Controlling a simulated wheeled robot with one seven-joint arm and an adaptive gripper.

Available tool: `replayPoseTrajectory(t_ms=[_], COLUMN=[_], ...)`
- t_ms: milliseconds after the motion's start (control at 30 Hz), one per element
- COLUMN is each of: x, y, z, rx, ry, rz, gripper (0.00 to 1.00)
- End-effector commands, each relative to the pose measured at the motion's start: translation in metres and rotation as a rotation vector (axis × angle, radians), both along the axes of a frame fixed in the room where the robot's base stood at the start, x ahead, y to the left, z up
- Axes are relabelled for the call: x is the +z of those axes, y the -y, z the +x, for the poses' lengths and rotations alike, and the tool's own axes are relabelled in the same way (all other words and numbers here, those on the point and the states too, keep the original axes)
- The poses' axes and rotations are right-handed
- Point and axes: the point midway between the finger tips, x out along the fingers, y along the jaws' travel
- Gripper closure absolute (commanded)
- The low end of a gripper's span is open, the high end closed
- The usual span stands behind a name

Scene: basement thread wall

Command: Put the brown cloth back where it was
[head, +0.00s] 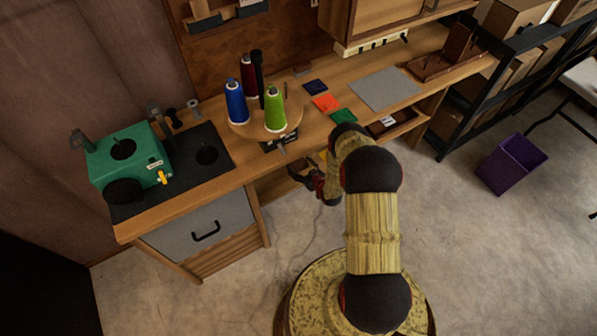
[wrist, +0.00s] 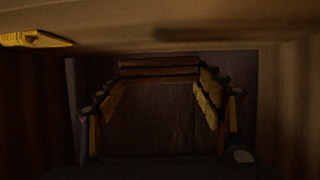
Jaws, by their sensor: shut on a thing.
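My gripper (head: 301,174) reaches under the front edge of the workbench in the head view, into the open space beside the grey drawer. In the wrist view its two yellow-padded fingers (wrist: 161,82) are spread, with a folded brown cloth (wrist: 160,70) spanning between their tips. The gripper is shut on this cloth by its sides. The cloth looks like a flat stack of layers. The head view does not show the cloth clearly. Whether it touches a surface below is too dark to tell.
The workbench (head: 225,183) overhangs my gripper. A yellow thing (wrist: 35,40) is close at the upper left of the wrist view. Spools on a round stand (head: 293,125), coloured squares and a grey mat (head: 385,89) lie above. Wooden walls flank the dark space.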

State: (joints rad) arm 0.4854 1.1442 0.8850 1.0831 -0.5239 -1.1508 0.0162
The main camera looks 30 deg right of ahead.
Motion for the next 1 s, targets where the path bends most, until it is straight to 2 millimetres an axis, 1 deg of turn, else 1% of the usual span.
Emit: replayPoseTrajectory(t_ms=[167,300,333,400,600,733,767,1000], x=[-0.013,-0.035,-0.038,-0.041,-0.039,-0.042,-0.043,-0.042], y=[-0.003,-0.003,-0.002,-0.002,-0.002,-0.003,-0.002,-0.002], z=[0.009,0.008,0.008,0.008,0.008,0.008,0.008,0.008], rx=[0.001,0.0,0.0,0.0,0.0,0.0,0.0,0.0], ry=[0.001,0.0,0.001,0.001,0.001,0.001,0.001,0.001], rz=[0.0,0.001,0.0,0.0,0.0,0.0,0.0,0.0], gripper=[0.57,0.57,0.57,0.57,0.57,0.57,0.32,0.18])
